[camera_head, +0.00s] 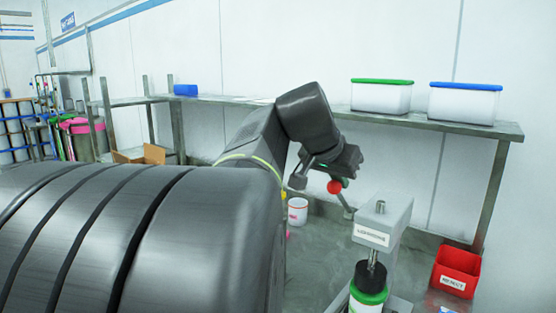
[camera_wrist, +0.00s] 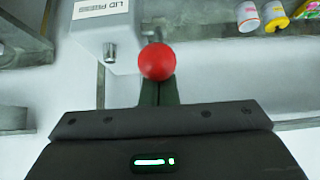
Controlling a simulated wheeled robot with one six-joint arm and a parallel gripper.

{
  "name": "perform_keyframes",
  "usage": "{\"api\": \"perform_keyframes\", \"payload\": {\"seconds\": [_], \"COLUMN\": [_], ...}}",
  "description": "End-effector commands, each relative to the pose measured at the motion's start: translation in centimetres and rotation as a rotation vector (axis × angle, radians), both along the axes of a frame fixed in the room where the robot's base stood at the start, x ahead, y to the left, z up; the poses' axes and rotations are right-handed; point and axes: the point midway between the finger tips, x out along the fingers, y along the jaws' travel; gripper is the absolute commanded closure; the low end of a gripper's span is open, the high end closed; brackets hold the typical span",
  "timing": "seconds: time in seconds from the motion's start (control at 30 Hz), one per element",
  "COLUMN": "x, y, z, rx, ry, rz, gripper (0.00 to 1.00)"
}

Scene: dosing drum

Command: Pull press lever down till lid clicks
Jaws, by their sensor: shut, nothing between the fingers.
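The lid press (camera_head: 382,222) stands at the lower middle of the head view, with its label facing forward. Its lever (camera_head: 347,208) slants up and left to a red ball knob (camera_head: 334,187). A jar with a green lid (camera_head: 368,278) stands under the press's dark plunger. My gripper (camera_head: 338,168) is just above the red knob. In the wrist view the shut fingers (camera_wrist: 157,92) point at the red knob (camera_wrist: 157,60), which covers their tips. Nothing is between them; whether they touch the knob I cannot tell. The press body (camera_wrist: 105,35) shows at upper left there.
A shelf (camera_head: 420,121) along the back wall carries two white tubs with green (camera_head: 381,97) and blue (camera_head: 465,103) lids. A red bin (camera_head: 456,272) sits right of the press. A white cup (camera_head: 298,211) stands on the bench left of the lever.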

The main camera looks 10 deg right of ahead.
Motion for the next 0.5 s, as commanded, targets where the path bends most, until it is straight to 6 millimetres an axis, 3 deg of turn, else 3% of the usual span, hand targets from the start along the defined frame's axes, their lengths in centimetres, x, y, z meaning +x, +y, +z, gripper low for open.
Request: {"api": "perform_keyframes", "payload": {"seconds": [0.2, 0.5], "x": [-0.68, -0.83], "y": [0.83, 0.94], "z": [-1.41, -1.37], "rx": [0.000, 0.000], "ry": [0.002, 0.002], "rz": [0.002, 0.000], "gripper": [1.00, 1.00]}}
